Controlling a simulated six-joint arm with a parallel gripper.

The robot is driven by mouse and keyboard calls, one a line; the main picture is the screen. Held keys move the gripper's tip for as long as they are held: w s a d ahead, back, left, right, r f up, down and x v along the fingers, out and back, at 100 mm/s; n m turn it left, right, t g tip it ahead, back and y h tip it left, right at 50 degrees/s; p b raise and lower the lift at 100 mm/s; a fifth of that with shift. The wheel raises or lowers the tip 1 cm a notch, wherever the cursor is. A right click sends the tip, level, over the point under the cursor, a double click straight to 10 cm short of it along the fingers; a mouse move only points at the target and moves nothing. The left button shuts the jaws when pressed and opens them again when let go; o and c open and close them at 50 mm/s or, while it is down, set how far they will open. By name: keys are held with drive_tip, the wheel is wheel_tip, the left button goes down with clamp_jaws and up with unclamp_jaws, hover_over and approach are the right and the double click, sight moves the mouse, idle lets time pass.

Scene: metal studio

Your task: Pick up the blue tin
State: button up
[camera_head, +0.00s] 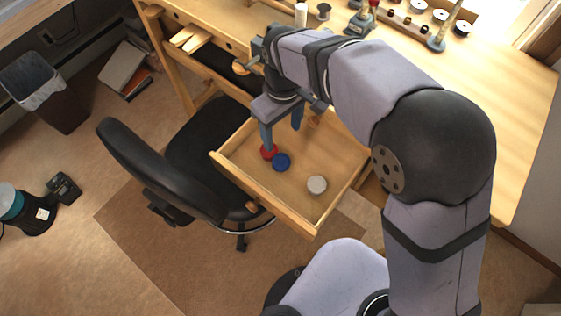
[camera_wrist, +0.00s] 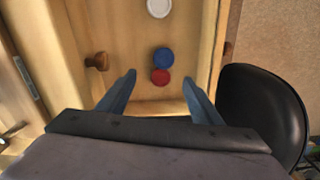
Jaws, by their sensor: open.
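The blue tin (camera_head: 281,162) is a small round tin in the open wooden drawer (camera_head: 264,201). In the wrist view the blue tin (camera_wrist: 163,57) lies close against a red tin (camera_wrist: 161,76), which is nearer my gripper. The red tin (camera_head: 269,151) shows beside it in the head view, partly behind a finger. A white-grey tin (camera_head: 317,184) sits apart to the right. My gripper (camera_head: 283,138) is open and empty over the drawer. In the wrist view its two blue-grey fingers (camera_wrist: 158,94) are spread, with the red tin and the blue tin beyond the tips.
The drawer walls enclose the tins. A wooden knob (camera_wrist: 97,62) shows at left in the wrist view. A black chair (camera_head: 160,170) stands against the drawer's left side. The wooden desk (camera_head: 490,110) spreads behind and right, with several small items on it.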

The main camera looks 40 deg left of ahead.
hover_over(281, 161)
drive_tip(key=w, duration=0.1)
drive_tip(key=f, duration=0.8)
drive_tip(key=shift+a+f, duration=0.2)
drive_tip(key=shift+f, duration=0.05)
drive_tip(key=shift+s+d+f+p, duration=0.1)
drive_tip(key=shift+s+f+p, duration=0.1)
drive_tip(key=shift+f+p, duration=0.3)
drive_tip(key=f, duration=0.1)
drive_tip(key=f+p, duration=0.1)
drive_tip(key=f, duration=0.1)
drive_tip(key=shift+s+d, duration=0.15)
drive_tip(key=shift+s, duration=0.15)
drive_tip(key=shift+f, duration=0.6)
drive_tip(key=c, duration=1.1)
drive_tip(key=shift+r, duration=0.1)
drive_tip(key=shift+c, duration=0.2)
